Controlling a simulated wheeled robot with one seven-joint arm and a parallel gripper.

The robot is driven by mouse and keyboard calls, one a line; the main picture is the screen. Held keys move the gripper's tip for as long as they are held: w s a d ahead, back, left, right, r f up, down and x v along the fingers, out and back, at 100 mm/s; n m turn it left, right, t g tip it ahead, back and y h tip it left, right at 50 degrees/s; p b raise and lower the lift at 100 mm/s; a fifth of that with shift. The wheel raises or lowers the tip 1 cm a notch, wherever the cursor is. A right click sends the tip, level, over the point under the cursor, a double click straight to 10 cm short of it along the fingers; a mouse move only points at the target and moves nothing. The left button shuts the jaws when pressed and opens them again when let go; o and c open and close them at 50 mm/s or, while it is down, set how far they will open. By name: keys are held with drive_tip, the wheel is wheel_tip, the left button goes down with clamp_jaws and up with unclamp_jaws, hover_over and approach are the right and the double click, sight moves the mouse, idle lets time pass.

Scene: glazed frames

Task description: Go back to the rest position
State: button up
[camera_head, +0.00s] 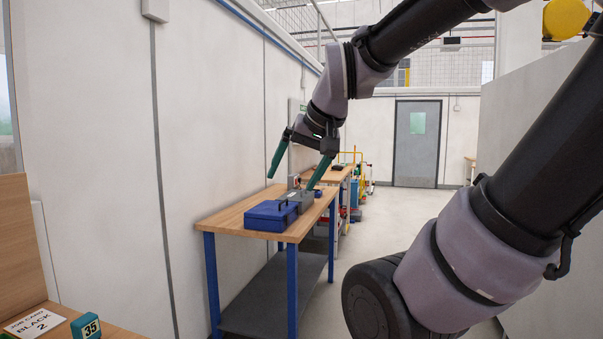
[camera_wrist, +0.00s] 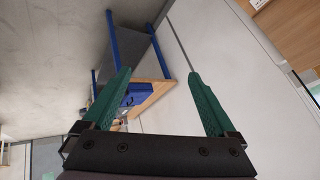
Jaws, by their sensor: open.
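My gripper (camera_head: 298,165) is open, with its two green fingers spread wide and nothing between them. In the head view it hangs in front of the wall, with its fingertips over the image of a wooden table. My arm reaches in from the right of the head view and bends down toward the gripper. I cannot tell the exact distance from the gripper to the table.
A wooden table with blue legs (camera_head: 237,215) bears a blue toolbox (camera_head: 270,217) and a grey box (camera_head: 301,201). At lower left, a wooden surface holds a job card (camera_head: 35,322) and a teal block marked 35 (camera_head: 86,326). Open floor (camera_head: 395,215) leads to a grey door (camera_head: 417,150).

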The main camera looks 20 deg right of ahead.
drive_tip(key=shift+s+d+r+m, duration=0.15)
drive_tip(key=shift+s, duration=0.45)
drive_tip(key=shift+s+d+r+m, duration=0.1)
drive_tip(key=shift+s+m, duration=0.05)
drive_tip(key=shift+s, duration=0.45)
